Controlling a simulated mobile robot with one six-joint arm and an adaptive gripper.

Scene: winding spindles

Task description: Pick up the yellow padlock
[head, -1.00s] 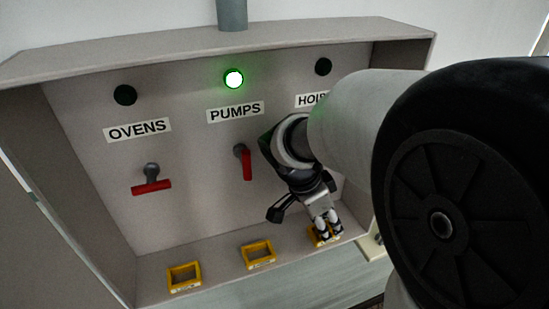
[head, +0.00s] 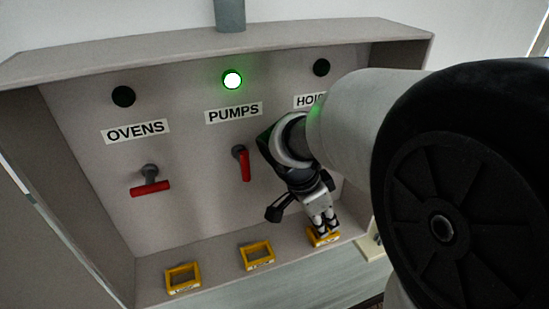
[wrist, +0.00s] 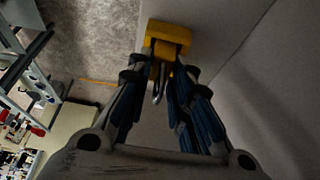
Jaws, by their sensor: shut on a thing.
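The yellow padlock (wrist: 168,36) shows in the wrist view as a yellow block with a grey metal shackle, between the tips of my gripper (wrist: 160,78). The shackle points back toward the palm. In the head view my gripper (head: 323,222) points down at the right end of the panel's bottom ledge. Its fingers are shut on the padlock, whose yellow (head: 323,239) shows just under the fingertips. I cannot tell whether it touches the ledge. The fingers hide part of it.
Two yellow rectangular frames sit on the ledge, one at the left (head: 183,277) and one in the middle (head: 257,255). Red switch handles stand at OVENS (head: 150,188) and PUMPS (head: 244,164). The PUMPS lamp (head: 232,80) glows green. My arm hides part of the HOIST-side label.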

